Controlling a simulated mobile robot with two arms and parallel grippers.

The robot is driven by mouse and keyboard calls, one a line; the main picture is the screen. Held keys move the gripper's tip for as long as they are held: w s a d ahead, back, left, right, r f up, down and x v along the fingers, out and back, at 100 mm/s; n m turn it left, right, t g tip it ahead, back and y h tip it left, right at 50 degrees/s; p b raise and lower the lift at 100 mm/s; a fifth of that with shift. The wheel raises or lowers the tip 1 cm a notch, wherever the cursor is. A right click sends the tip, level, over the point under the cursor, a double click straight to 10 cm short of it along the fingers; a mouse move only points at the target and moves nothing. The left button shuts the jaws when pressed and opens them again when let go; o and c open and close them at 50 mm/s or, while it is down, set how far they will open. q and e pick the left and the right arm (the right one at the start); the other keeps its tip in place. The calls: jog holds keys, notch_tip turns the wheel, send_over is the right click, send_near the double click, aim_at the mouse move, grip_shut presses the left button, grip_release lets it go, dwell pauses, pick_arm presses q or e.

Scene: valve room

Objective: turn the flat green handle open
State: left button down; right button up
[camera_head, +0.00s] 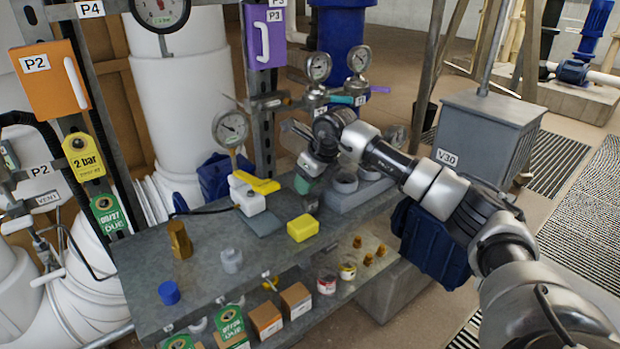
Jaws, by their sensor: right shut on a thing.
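My right arm reaches in from the right, and its gripper (309,174) points down over the back of the grey bench. It is shut at a green piece (303,184) that looks like the flat green handle. The wrist and fingers hide much of this piece, so I cannot tell its angle. A small dull metal block (311,203) shows just below it. My left gripper is not in view.
A yellow-handled white valve (250,192) and a yellow block (303,228) stand left of and in front of my gripper. Gauges (318,67) with teal (342,100) and purple handles stand behind. A brass fitting (180,239) and blue cap (169,292) stand left.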

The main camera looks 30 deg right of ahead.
jog(key=n, duration=0.2)
jog(key=n+g+y+p, duration=0.1)
jog(key=n, duration=0.1)
jog(key=shift+w+r+y, duration=0.1)
jog(key=shift+y, duration=0.2)
jog(key=n+g+y, duration=0.1)
jog(key=n, duration=0.3)
jog(key=shift+d+p, duration=0.1)
jog(key=shift+p, duration=0.2)
jog(key=n+g, duration=0.1)
jog(key=n, duration=0.2)
jog(key=shift+w+n, duration=0.1)
jog(key=shift+n, duration=0.2)
jog(key=shift+n+g+y, duration=0.3)
jog(key=shift+n+g, duration=0.6)
jog(key=shift+n, duration=0.9)
jog(key=o, duration=0.9)
jog(key=v, duration=1)
jog(key=shift+d+r, duration=0.15)
jog(key=shift+r, duration=0.15)
